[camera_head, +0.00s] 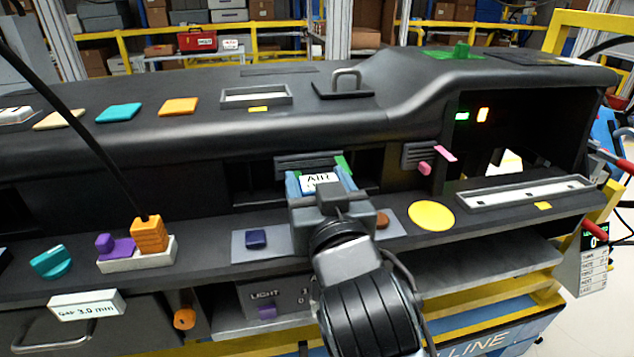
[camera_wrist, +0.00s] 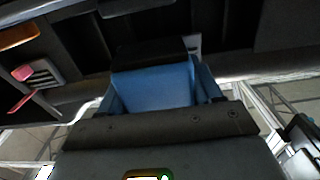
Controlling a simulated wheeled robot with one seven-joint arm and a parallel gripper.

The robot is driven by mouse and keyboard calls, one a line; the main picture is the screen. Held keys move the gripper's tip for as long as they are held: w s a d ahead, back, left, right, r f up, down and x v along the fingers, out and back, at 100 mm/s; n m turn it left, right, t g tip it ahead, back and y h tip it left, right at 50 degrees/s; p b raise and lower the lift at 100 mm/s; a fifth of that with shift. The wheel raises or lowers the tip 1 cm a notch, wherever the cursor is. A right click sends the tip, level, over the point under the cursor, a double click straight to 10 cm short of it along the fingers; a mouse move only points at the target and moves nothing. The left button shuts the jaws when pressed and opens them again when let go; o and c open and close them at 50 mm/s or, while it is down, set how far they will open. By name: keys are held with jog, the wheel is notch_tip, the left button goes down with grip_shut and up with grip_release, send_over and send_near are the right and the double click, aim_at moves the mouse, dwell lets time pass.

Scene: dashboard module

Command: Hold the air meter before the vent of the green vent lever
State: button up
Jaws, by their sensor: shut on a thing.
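My gripper (camera_head: 320,178) is shut on the air meter, with its blue fingers on either side. The air meter (camera_head: 318,184) shows a white face marked "AIR" in the head view. The vent (camera_head: 305,161) with dark slats is in the dashboard front, just behind and above the meter. The green vent lever (camera_head: 343,165) stands at this vent's right end, close to the right finger. The gap between meter and vent cannot be judged; my gripper hides the meter's lower part.
Another slatted vent (camera_head: 416,155) with a pink lever (camera_head: 446,153) is to the right. A dark blue button (camera_head: 256,238) and a yellow disc (camera_head: 431,215) lie on the ledge. A dark open bay (camera_head: 530,140) is at right.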

jog(key=s+d+r+p, duration=0.2)
jog(key=s+r, duration=0.1)
jog(key=s, duration=0.4)
jog(key=shift+s+p, duration=0.3)
